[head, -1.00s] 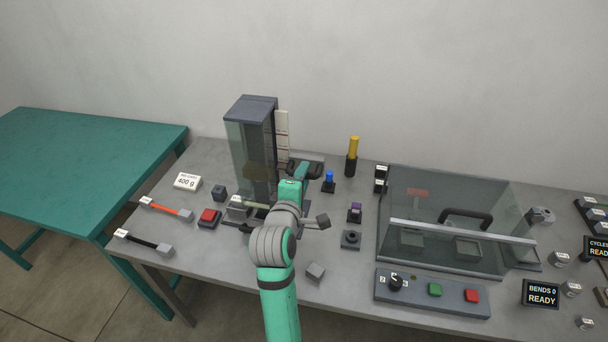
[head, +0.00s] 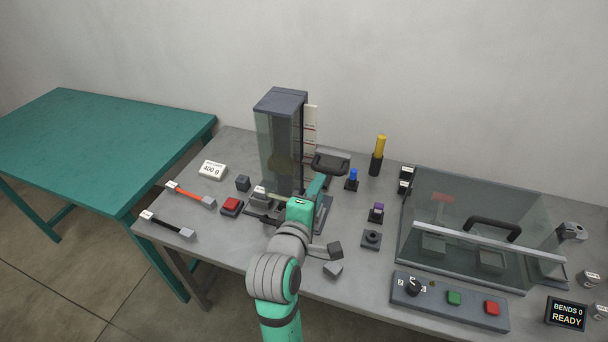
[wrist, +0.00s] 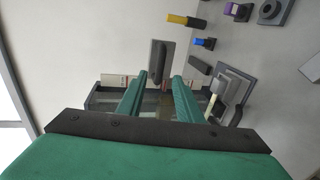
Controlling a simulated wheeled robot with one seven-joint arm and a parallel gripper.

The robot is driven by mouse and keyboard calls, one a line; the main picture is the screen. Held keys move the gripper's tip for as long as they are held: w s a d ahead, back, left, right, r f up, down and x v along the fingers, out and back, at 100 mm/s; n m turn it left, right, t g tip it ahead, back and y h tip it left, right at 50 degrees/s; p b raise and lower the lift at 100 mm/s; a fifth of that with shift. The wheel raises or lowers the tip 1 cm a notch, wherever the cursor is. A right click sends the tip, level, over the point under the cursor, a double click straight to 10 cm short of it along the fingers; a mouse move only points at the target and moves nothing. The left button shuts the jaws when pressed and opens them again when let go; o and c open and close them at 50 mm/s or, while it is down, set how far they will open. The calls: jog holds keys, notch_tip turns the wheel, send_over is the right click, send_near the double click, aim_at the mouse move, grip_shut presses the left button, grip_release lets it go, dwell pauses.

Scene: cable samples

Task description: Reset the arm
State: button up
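My gripper (head: 318,185) is at the end of my green and grey arm, over the grey bench in front of the glass-fronted tower (head: 278,150). In the wrist view, the two green fingers of my gripper (wrist: 158,95) stand apart with nothing held between them. A dark handle on a grey plate (wrist: 161,62) shows beyond the fingertips, apart from them. The same dark handle (head: 330,163) shows beside the tower in the head view. My forearm hides part of the bench and the tower's foot.
A clear-walled box with a black handle (head: 492,228) stands at right, behind a button panel (head: 448,304). A red button (head: 231,205), red cable (head: 190,193) and black cable (head: 167,226) lie at left. A grey cube (head: 333,270) sits close right of my arm.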

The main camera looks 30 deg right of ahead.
jog(key=s+a+f+m+t+y, duration=0.15)
jog(key=s+a+f+y, duration=0.3)
jog(key=a+f, duration=0.5)
jog(key=s+a+f+t+y, duration=0.3)
jog(key=s+a+f, duration=0.2)
jog(key=a+f, duration=0.45)
jog(key=s+a+f+m+y, duration=0.1)
jog(key=s+a+m+y, duration=0.1)
jog(key=s, duration=0.9)
jog(key=s+a+f+m+y, duration=0.1)
jog(key=s+a+m, duration=0.4)
jog(key=s, duration=0.6)
jog(key=shift+s+a+f+y, duration=0.2)
jog(key=shift+a+y, duration=0.35)
jog(key=shift+a, duration=0.4)
jog(key=shift+t, duration=0.25)
jog(key=shift+w, duration=0.1)
